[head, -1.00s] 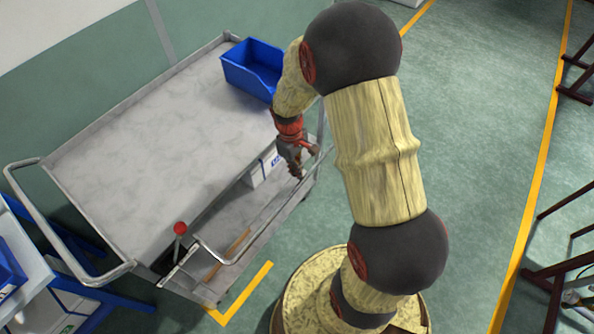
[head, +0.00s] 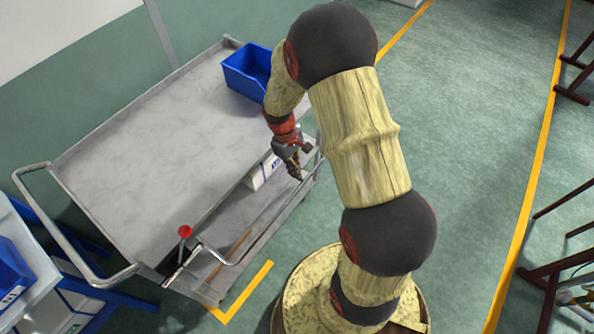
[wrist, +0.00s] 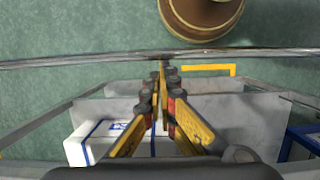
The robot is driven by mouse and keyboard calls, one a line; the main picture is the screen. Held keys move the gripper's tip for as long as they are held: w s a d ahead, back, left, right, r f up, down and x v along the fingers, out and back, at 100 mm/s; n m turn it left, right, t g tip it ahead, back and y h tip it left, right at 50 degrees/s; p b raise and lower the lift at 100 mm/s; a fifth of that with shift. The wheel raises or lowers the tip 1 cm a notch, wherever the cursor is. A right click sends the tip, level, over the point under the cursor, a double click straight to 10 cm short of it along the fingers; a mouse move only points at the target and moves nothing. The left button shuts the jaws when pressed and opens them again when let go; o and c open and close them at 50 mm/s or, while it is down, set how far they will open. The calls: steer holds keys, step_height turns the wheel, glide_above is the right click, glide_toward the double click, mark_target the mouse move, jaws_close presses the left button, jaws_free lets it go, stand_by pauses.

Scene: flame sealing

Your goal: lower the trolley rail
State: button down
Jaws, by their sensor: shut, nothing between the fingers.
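The grey trolley (head: 150,150) stands along the wall with its long side towards me. Its metal rail (head: 268,222) runs along that side and bends at the near left end beside a red-knobbed lever (head: 185,232). In the wrist view the rail (wrist: 80,62) crosses the whole picture. My gripper (head: 298,178) is shut and empty at the far right part of the rail. Its fingertips (wrist: 161,62) overlap the rail in the wrist view; whether they touch it I cannot tell.
A blue bin (head: 246,72) sits at the trolley top's far right corner. A white box (head: 264,170) is on the lower shelf, also visible in the wrist view (wrist: 100,138). A blue-legged table is at the left. The green floor (head: 460,120) to the right is open.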

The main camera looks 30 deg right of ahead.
steer(key=w+a+r+p, duration=0.1)
steer(key=w+r, duration=0.3)
steer(key=r, duration=0.3)
steer(key=shift+w+a, duration=0.15)
steer(key=shift+a, duration=0.1)
steer(key=shift+m, duration=0.3)
